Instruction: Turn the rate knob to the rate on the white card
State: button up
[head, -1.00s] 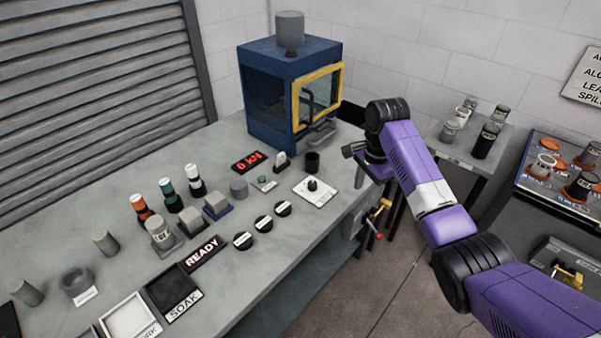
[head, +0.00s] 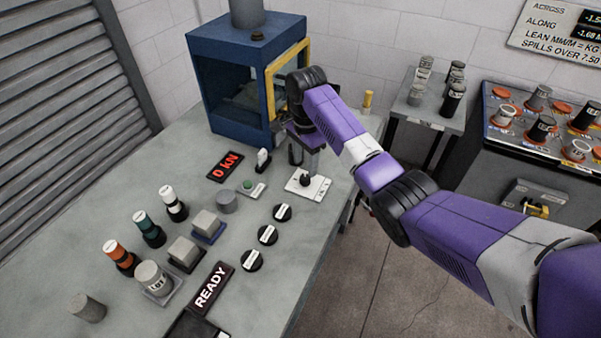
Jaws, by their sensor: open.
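A small black knob (head: 305,181) stands on a white plate (head: 318,192) near the bench's right edge, in front of the blue cabinet; I take it for the rate knob. Its pointer and the plate's small marks are too small to read. My gripper (head: 308,165) points down just above and behind the knob, jaws open and empty. Its fingers are partly lost against the dark cylinder behind, and I cannot tell whether they touch the knob. I cannot make out a separate white card with a rate.
The blue cabinet (head: 228,50) with its yellow-framed door stands close behind my gripper. A red "0 kN" display (head: 225,167), a green button (head: 247,185) and three black round controls (head: 267,235) are nearby. Several weights and bottles stand left. The floor right of the bench is clear.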

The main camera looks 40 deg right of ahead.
aim_at(305, 177)
notch_tip(305, 177, down, 6)
jog(key=shift+r, duration=0.1)
jog(key=shift+c, duration=0.4)
grip_shut()
